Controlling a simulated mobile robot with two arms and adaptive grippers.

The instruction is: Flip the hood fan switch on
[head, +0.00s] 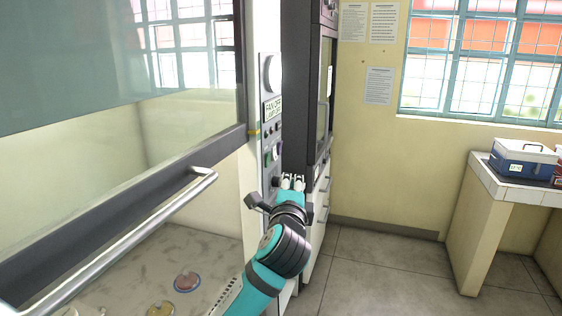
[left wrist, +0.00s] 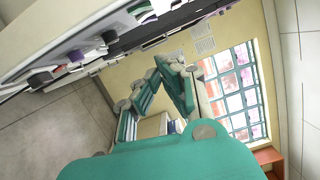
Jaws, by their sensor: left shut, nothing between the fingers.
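The hood control panel (head: 264,170) is a narrow upright strip on the hood's right post. Its small display (head: 272,110) appears to read "FAN OFF" with a second line below it. Under it sit several small knobs and switches; I cannot tell which is the fan switch. My left gripper (head: 291,182) is shut and empty, its pale fingertips close to the right of the panel's lower part. I cannot tell whether they touch anything. In the left wrist view the panel runs slanting at the upper left, with a purple knob (left wrist: 75,57) on it. My right gripper is out of view.
The hood's glass sash and metal handle (head: 130,245) fill the left. Dishes, one reddish (head: 187,282), lie on the hood's work surface. A dark-framed cabinet (head: 303,100) stands just behind the panel. A blue-and-white box (head: 522,158) rests on a right-hand counter. The floor between is clear.

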